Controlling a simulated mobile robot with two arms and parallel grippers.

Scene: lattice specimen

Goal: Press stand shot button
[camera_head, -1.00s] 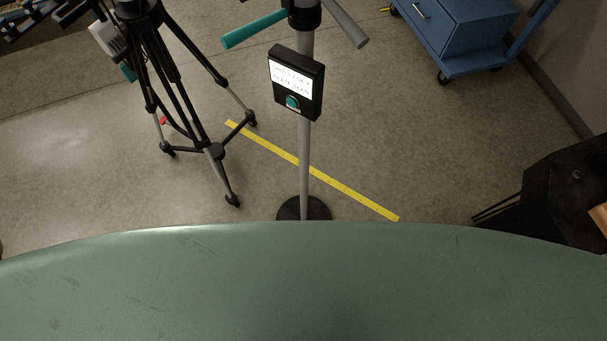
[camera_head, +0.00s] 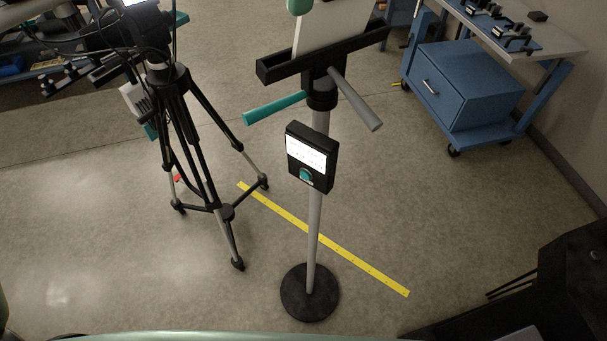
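A grey pole stand (camera_head: 316,225) on a round black base stands at the centre. A black box (camera_head: 311,157) with a white label is mounted on its pole. A round teal button (camera_head: 306,174) sits below the label; the label text is too small to read. Above the box a teal handle (camera_head: 274,108) points left and a grey handle (camera_head: 357,99) points right. A black tray (camera_head: 322,55) on top holds a white panel (camera_head: 330,24). Neither of my grippers is in view.
A black tripod (camera_head: 195,145) with a device on top stands left of the stand. A yellow strip (camera_head: 325,240) lies on the floor behind the pole. A blue cart (camera_head: 465,90) is at the upper right. Black equipment (camera_head: 560,285) fills the lower right. Floor around the stand's base looks clear.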

